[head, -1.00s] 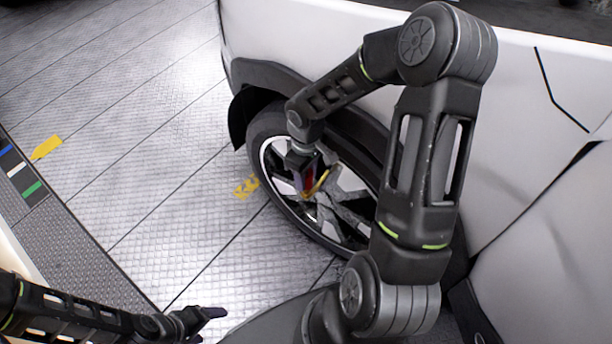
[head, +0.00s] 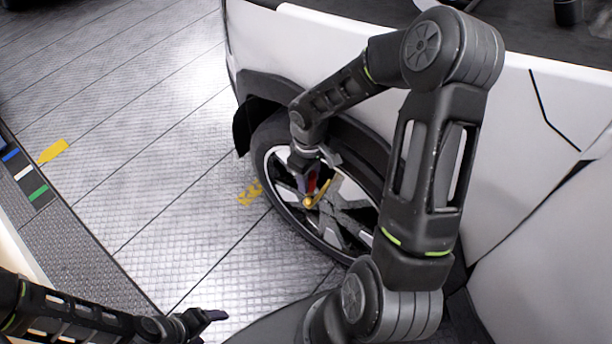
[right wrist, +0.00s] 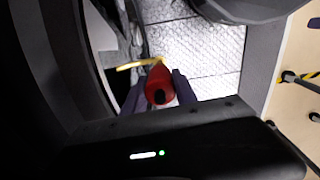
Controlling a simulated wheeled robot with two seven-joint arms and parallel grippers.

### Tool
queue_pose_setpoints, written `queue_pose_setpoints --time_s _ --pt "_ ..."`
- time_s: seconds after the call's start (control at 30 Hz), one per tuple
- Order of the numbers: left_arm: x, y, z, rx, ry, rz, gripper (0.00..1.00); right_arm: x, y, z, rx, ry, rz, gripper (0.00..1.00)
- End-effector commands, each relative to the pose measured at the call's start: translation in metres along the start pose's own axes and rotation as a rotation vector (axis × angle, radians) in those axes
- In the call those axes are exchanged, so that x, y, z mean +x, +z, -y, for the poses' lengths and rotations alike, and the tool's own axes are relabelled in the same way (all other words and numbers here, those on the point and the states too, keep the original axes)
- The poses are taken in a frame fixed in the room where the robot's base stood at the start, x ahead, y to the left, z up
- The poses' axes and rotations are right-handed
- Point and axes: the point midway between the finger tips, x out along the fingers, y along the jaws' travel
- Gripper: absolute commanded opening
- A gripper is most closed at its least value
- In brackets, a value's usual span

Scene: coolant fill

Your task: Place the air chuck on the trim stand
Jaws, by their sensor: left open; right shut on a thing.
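The air chuck, a red body with a yellow curved part and a brass-coloured end (head: 309,201), is in my right gripper (head: 305,184), in front of the car wheel. The right wrist view shows its red body (right wrist: 160,82) between the two dark fingers of my right gripper (right wrist: 158,92), with the yellow part pointing left. In the head view it overlaps the wheel spokes; I cannot tell whether it touches them. My left gripper (head: 208,318) is open and empty, low at the bottom left. I cannot make out the trim stand in either view.
The wheel (head: 345,215) sits under the white car body (head: 290,55), close beside my right arm. A tray top with dark items (head: 567,12) shows at the upper right. The metal plate floor (head: 150,170) left of the wheel is clear, with yellow markings (head: 53,150).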

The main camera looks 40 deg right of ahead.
Motion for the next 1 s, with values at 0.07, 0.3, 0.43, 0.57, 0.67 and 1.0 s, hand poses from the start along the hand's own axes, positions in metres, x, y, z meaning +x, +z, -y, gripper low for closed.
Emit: queue_pose_setpoints --time_s 0.07,0.3,0.43,0.57,0.67,1.0 --pt "0.000 0.000 0.000 0.000 0.000 0.000 0.74 -0.002 -0.002 -0.001 0.003 0.001 -0.001 0.08" --pt "0.000 0.000 0.000 0.000 0.000 0.000 0.74 -0.041 -0.046 -0.006 0.077 0.004 -0.008 0.08" --pt "0.000 0.000 0.000 0.000 0.000 0.000 0.74 -0.088 -0.086 0.002 0.156 0.003 -0.011 0.08" --pt "0.000 0.000 0.000 0.000 0.000 0.000 0.74 -0.143 -0.124 0.023 0.238 0.001 -0.011 0.08" --pt "0.000 0.000 0.000 0.000 0.000 0.000 0.74 -0.182 -0.144 0.044 0.288 0.000 -0.010 0.08" --pt "0.000 0.000 0.000 0.000 0.000 0.000 0.74 -0.231 -0.159 0.074 0.348 -0.001 0.001 0.08"
